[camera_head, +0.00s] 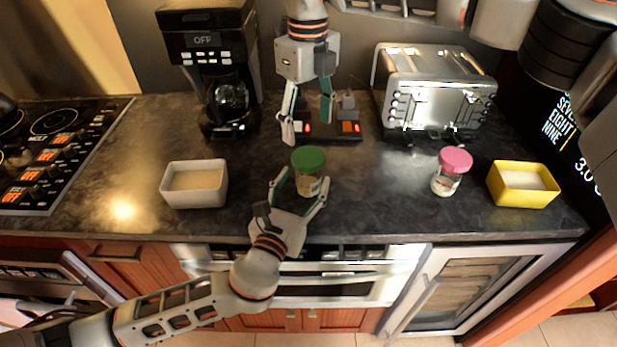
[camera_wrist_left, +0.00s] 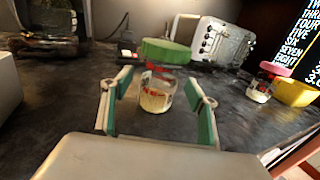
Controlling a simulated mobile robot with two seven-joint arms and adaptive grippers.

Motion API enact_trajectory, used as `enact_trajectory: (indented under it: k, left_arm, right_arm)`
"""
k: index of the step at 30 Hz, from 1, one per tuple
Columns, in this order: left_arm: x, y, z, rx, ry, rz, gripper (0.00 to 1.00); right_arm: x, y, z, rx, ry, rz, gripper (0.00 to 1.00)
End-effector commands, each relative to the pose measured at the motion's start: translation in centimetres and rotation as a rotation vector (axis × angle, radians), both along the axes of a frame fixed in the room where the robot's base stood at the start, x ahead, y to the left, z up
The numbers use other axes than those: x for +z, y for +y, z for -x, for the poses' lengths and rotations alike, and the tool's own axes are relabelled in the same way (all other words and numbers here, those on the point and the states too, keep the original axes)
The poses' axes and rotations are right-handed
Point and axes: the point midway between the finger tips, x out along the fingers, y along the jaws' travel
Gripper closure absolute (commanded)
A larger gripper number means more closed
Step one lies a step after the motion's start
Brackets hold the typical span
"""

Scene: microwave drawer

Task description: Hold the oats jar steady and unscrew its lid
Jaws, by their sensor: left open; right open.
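A glass jar with a green lid, the likely oats jar (camera_head: 308,184), stands upright on the dark counter. Its green lid (camera_head: 308,158) is on. My left gripper (camera_head: 301,188) is open, with its fingers on either side of the jar. In the left wrist view the jar (camera_wrist_left: 157,92) stands between the open fingers, with gaps at both sides. My right gripper (camera_head: 308,122) is open and empty, pointing down behind and above the jar. A second jar with a pink lid (camera_head: 454,161) stands to the right; it also shows in the left wrist view (camera_wrist_left: 260,88).
A white container (camera_head: 194,201) stands left of the jar and a yellow one (camera_head: 525,202) at the far right. A coffee maker (camera_head: 212,60), a toaster (camera_head: 435,85) and a dark device with lit buttons (camera_head: 345,139) stand behind. The counter's front edge is close.

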Motion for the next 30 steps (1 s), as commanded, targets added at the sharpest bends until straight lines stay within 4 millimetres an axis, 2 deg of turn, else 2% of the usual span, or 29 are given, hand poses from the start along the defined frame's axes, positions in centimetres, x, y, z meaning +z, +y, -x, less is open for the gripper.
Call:
enact_trajectory:
  k: [6,17,20,24,30]
  left_arm:
    - [0.0,-0.8,-2.2,0.0,0.0,0.001,0.41]
    - [0.0,-1.0,-2.7,0.0,0.002,0.002,0.41]
    - [0.0,-1.0,-2.7,0.0,0.002,0.002,0.62]
    - [0.0,-1.0,-2.7,0.0,0.002,0.002,0.98]
    - [0.0,-1.0,-2.7,0.0,0.001,0.001,1.0]
  right_arm:
    - [0.0,0.0,0.0,0.0,0.0,0.0,0.37]
    - [0.0,0.0,0.0,0.0,0.001,-0.001,0.37]
    - [0.0,0.0,0.0,0.0,0.001,-0.001,0.37]
    - [0.0,0.0,0.0,0.0,0.001,-0.001,0.37]
    - [0.0,0.0,0.0,-0.035,0.001,-0.001,0.37]
